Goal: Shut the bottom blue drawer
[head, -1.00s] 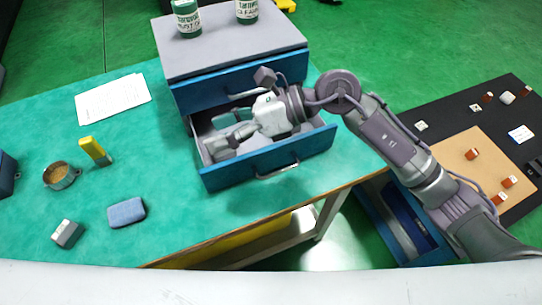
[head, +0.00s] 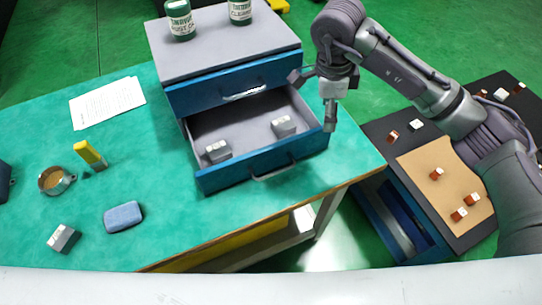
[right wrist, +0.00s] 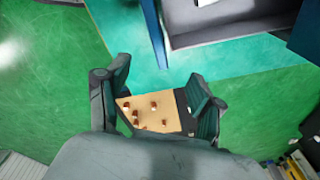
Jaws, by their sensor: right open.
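The bottom blue drawer (head: 262,165) of the grey cabinet (head: 222,45) is pulled out toward the front. Two small grey blocks lie inside it, one at the left (head: 218,151) and one at the right (head: 284,125). The top blue drawer (head: 234,85) is shut. My right gripper (head: 330,118) points down beside the open drawer's right front corner; in the right wrist view its fingers (right wrist: 158,105) are apart with nothing between them. Part of the drawer (right wrist: 225,25) shows at the top of that view. My left gripper is not in view.
Two green-labelled containers (head: 180,20) (head: 240,12) stand on the cabinet. On the green table are a paper (head: 107,102), a yellow object (head: 90,154), a round cup (head: 55,180), a blue sponge-like block (head: 123,217) and a grey block (head: 64,239). A tan mat (head: 440,165) lies at right.

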